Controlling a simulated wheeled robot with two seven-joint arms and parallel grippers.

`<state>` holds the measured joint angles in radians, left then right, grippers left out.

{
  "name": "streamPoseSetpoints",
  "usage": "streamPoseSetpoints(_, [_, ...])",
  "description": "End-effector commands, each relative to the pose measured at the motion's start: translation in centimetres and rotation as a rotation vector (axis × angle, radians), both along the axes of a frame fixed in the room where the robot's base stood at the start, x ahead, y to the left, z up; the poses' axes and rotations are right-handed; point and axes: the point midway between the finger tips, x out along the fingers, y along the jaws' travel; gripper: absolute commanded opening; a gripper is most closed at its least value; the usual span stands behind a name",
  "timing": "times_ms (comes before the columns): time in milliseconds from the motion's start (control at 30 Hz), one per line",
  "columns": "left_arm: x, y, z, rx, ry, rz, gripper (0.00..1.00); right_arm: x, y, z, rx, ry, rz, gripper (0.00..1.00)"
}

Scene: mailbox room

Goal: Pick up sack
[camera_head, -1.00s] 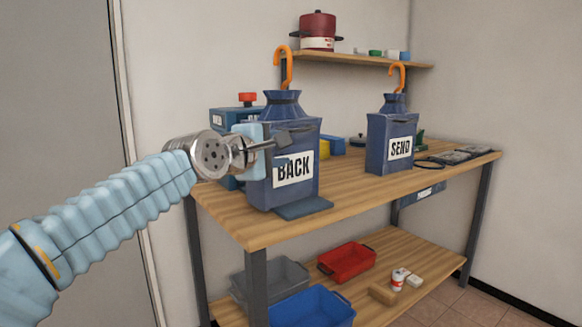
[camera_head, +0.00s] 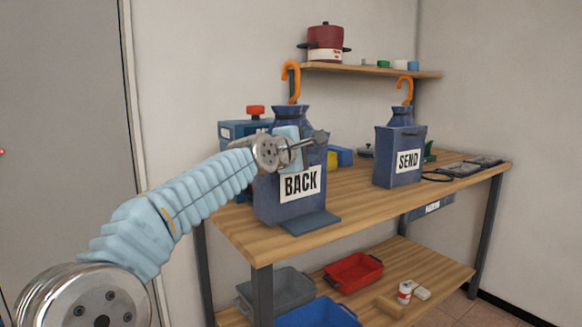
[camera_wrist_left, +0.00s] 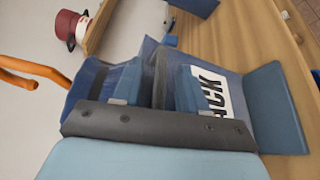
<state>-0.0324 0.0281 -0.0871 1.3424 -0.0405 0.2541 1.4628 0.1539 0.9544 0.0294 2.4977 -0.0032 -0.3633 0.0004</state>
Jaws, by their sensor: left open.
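A dark blue sack (camera_head: 296,209) with a white BACK label stands on the wooden workbench (camera_head: 345,222). Its gathered neck (camera_head: 290,116) is below an orange hook (camera_head: 292,82). A second blue sack (camera_head: 404,178), labelled SEND, stands farther right, also under an orange hook. My left gripper (camera_head: 318,140) is open at the upper part of the BACK sack and hides some of it. In the left wrist view, the open left gripper (camera_wrist_left: 158,82) has blue sack material between and beyond its fingers; contact is unclear. The BACK sack's label (camera_wrist_left: 214,92) shows there. My right gripper is out of view.
A blue box with a red knob (camera_head: 255,110) stands behind the BACK sack. A wall shelf (camera_head: 370,71) holds a red pot (camera_head: 325,42). Red (camera_head: 353,270), grey and blue bins sit on the lower shelf. Bench surface between the two sacks is mostly clear.

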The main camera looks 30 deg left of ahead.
Motion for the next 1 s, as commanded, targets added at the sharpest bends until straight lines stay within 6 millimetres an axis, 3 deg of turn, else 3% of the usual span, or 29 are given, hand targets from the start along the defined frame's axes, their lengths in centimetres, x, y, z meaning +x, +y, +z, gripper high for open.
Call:
streamPoseSetpoints(267, [0.39,0.05,-0.05,0.0,0.0,0.001,0.41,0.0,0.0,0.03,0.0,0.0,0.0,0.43])
streamPoseSetpoints(533, [0.37,0.05,-0.06,0.0,0.0,0.001,0.0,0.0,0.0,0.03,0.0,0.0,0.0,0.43])
streamPoseSetpoints(1000, [0.37,0.04,-0.1,0.0,0.001,0.001,0.0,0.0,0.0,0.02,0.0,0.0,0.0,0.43])
